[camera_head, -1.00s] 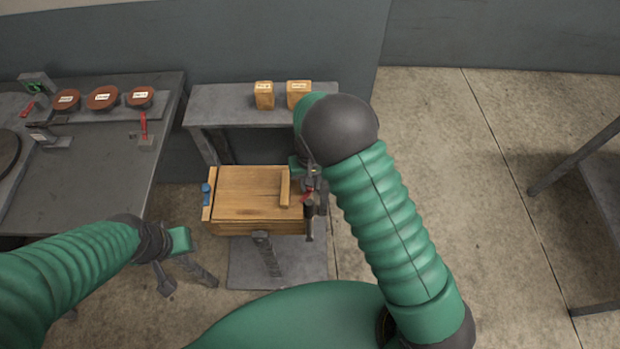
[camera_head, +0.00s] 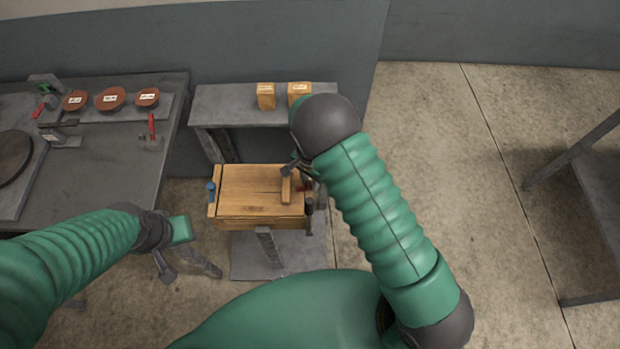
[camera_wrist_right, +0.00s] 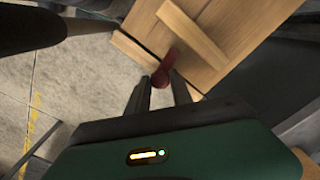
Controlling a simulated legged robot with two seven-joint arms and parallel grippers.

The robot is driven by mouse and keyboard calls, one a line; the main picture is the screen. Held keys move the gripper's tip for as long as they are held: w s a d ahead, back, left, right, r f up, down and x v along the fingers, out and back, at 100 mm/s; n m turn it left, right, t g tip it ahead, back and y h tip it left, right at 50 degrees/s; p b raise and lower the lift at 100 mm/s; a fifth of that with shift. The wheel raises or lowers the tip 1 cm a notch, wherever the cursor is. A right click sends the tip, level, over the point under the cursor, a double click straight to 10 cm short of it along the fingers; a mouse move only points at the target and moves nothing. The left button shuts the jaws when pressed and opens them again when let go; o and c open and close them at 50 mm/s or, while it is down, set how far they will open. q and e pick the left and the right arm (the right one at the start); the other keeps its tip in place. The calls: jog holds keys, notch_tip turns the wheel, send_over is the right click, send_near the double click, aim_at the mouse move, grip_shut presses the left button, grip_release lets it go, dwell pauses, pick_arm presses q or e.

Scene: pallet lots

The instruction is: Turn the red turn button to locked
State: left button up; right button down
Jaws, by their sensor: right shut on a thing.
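The red turn button (camera_wrist_right: 168,66) sits at the end of a wooden crate (camera_head: 262,180), beside a wooden batten on its lid. In the right wrist view my right gripper (camera_wrist_right: 160,84) has its fingertips on either side of the button's rounded end, shut on it. In the head view the red button (camera_head: 303,188) is a small patch at the crate's right end, partly covered by the right gripper (camera_head: 308,191). I cannot tell its exact angle there. My left gripper (camera_head: 188,271) is open and empty, left of the crate and below its level.
A blue knob (camera_head: 211,189) is at the crate's left end. A grey shelf (camera_head: 225,115) behind holds two small wooden blocks (camera_head: 266,96). A grey bench (camera_head: 95,185) at left carries brown discs and red-handled clamps.

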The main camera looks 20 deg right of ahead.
aim_at(310, 183)
jog(key=shift+w+r+m, duration=0.15)
jog(key=shift+w+m, duration=0.05)
jog(key=shift+m, duration=0.3)
jog(key=c, duration=1.1)
grip_release()
jog(key=shift+s, duration=0.1)
jog(key=shift+c, duration=0.2)
notch_tip(310, 183, up, 17)
jog(key=shift+f+p, duration=0.2)
jog(key=shift+p, duration=0.2)
